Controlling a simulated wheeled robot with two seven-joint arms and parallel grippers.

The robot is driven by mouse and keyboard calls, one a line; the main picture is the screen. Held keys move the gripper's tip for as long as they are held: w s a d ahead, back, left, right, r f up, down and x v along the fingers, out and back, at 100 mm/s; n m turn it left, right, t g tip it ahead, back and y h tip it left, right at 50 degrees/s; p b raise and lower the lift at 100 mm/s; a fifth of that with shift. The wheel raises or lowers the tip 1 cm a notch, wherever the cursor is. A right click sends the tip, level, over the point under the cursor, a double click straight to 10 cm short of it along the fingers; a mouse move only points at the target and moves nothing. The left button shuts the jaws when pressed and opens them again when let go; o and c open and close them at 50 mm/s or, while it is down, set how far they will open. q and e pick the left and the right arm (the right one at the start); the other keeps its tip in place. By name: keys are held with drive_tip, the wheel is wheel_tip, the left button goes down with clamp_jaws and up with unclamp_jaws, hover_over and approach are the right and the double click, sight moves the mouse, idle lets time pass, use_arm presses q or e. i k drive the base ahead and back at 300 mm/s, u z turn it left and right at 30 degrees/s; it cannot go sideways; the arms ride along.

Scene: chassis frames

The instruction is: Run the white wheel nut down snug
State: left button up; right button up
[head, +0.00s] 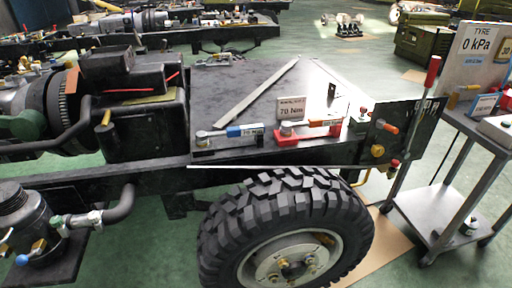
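A large black knobbly tyre (226,232) with a pale metal wheel rim (343,251) stands below the chassis frame in the lower middle. Its hub (289,266) carries several small nuts or studs, some brassy, and the lower part is cut off by the picture's edge. I cannot tell which one is the white wheel nut. Neither of my grippers is in view.
A grey trolley (437,211) stands at the right, with a sign reading 0 kPa (478,50). A tall red-gripped lever (432,74) rises beside it. Pipes and a black cylinder (22,216) fill the lower left. Green floor is free between them and the tyre.

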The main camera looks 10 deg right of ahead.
sight(312, 270)
drive_tip(key=z, duration=1.25)
drive_tip(key=i, duration=0.15)
drive_tip(key=u, duration=0.3)
